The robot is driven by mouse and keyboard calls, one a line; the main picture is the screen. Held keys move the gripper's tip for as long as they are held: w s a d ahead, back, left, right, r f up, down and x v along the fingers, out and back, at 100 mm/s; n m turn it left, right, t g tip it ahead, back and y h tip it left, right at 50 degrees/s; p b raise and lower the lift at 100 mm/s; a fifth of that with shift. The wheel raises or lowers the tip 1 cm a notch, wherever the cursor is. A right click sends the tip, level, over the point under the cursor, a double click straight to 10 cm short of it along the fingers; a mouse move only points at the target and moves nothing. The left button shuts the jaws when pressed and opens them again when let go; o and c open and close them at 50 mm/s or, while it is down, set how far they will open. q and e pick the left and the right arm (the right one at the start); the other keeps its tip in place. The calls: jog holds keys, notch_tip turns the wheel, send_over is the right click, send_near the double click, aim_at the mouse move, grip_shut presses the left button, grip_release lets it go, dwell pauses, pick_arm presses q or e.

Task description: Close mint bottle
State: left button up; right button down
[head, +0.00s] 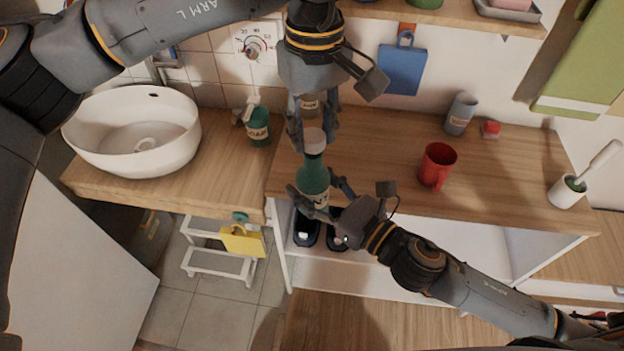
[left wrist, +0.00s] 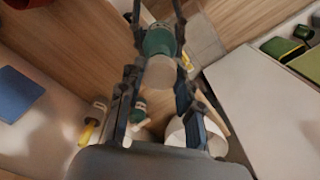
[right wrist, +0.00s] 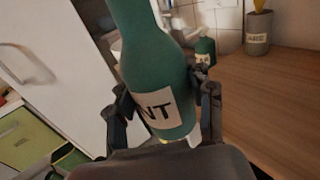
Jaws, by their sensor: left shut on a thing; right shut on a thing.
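The green mint bottle (head: 313,180) is upright, held off the counter near its front edge. My right gripper (head: 325,203) is shut around its body; the right wrist view shows the bottle (right wrist: 155,65) between the fingers, with part of its label reading "NT". A pale cap (head: 314,140) is at the bottle's top, in line with the neck. My left gripper (head: 312,128) comes from above and is shut on the cap. In the left wrist view the cap (left wrist: 160,73) is between the fingers, with the green bottle (left wrist: 158,42) beyond it. Whether the cap is fully seated is hidden.
The wooden counter (head: 380,140) holds a red mug (head: 437,166), a grey cup (head: 460,113) and a brush holder (head: 567,191) at right. A shelf (head: 455,13) is above.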

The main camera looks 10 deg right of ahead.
aim_at(313, 181)
dwell(0.4)
pick_arm(q)
jog(key=shift+f, duration=0.9)
jog(key=shift+f, duration=0.55)
jog(key=m, duration=0.4)
jog(key=shift+m, duration=0.4)
jog(key=m, duration=1.1)
jog(key=shift+m, duration=0.3)
